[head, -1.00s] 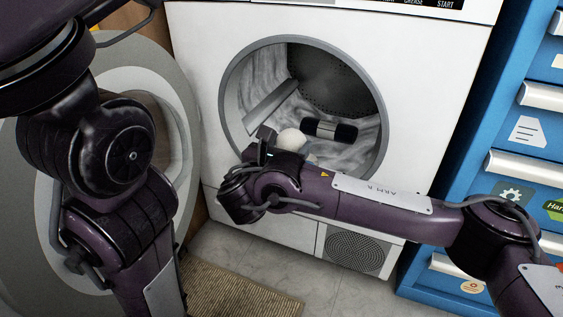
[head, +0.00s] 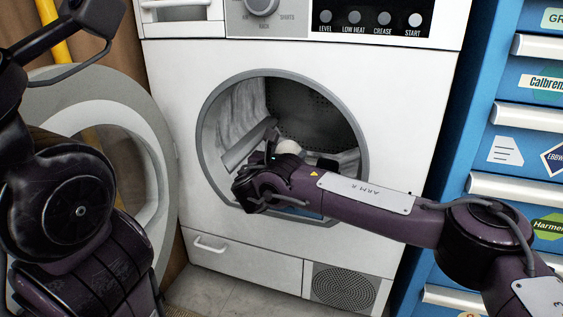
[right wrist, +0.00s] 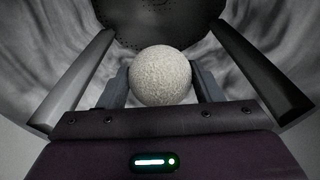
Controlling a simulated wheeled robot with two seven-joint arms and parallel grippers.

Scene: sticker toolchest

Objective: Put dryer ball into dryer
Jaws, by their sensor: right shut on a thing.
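The dryer ball (head: 290,146) is a pale, rough-textured sphere. It shows clearly in the right wrist view (right wrist: 160,76), between the two grey fingers of my right gripper (right wrist: 162,88). The gripper is shut on it. In the head view the right gripper (head: 285,152) reaches through the round opening of the white dryer (head: 400,120), with the ball against the dark drum inside. My forearm hides the lower part of the opening. The dryer door (head: 165,165) stands open at the left. My left arm shows at the left edge, but its gripper is not clearly visible.
A grey bar (head: 245,147) lies inside the drum at left, beside pale streaked walls. A blue tool chest (head: 480,150) with stickers and white handles stands close on the right. The dryer's control buttons (head: 370,18) are above the opening.

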